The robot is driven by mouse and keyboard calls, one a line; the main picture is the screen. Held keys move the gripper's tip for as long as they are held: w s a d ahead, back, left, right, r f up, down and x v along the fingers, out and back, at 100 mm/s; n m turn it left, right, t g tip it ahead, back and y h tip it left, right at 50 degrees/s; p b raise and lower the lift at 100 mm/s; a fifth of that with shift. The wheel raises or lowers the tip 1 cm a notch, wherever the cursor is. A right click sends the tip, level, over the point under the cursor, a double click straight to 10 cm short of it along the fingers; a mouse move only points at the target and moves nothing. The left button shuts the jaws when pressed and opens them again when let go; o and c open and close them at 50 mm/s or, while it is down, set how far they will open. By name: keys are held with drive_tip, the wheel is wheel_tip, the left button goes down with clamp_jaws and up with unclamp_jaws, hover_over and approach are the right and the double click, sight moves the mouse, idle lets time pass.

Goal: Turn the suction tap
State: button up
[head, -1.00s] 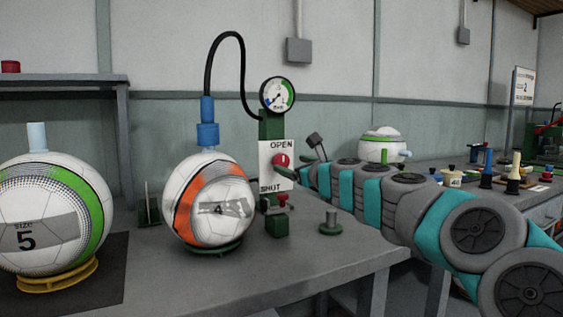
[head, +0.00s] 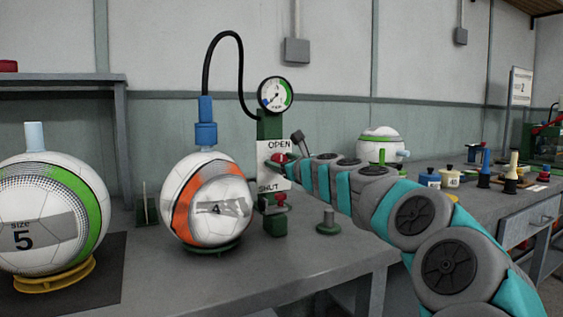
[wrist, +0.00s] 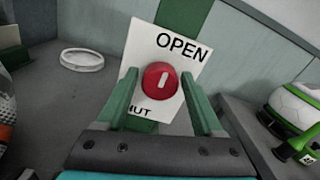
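The suction tap is a round red knob (wrist: 160,81) with a white bar across its face. It sits on a white plate (wrist: 184,40) marked OPEN at the top and SHUT at the bottom; the bar stands nearly upright in the wrist view. In the head view the tap (head: 280,158) is partly covered by my gripper (head: 289,168). In the wrist view my gripper's two green fingers (wrist: 160,88) are apart, one on each side of the knob, with small gaps showing. Whether they touch it is unclear.
A size 4 ball (head: 206,206) with a blue fitting and black hose stands left of the tap. A gauge (head: 275,95) is above it. A red-topped green fitting (head: 275,222) and a small green post (head: 328,224) stand below. Another ball (head: 381,146) is behind.

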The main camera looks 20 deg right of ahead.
clamp_jaws()
idle(0.3)
drive_tip(key=n, duration=0.3)
drive_tip(key=shift+a+f+n, duration=0.1)
drive_tip(key=shift+n, duration=0.3)
drive_tip(key=n, duration=0.2)
drive_tip(key=n+b, duration=0.1)
drive_tip(key=n, duration=0.1)
drive_tip(key=shift+f+n, duration=0.2)
drive_tip(key=shift+n, duration=0.1)
drive_tip(key=n+b, duration=0.2)
drive_tip(key=n, duration=0.1)
drive_tip(key=shift+n, duration=0.3)
drive_tip(key=shift+a+f+n+b, duration=0.1)
drive_tip(key=shift+n+b, duration=1.9)
drive_tip(key=shift+n, duration=1)
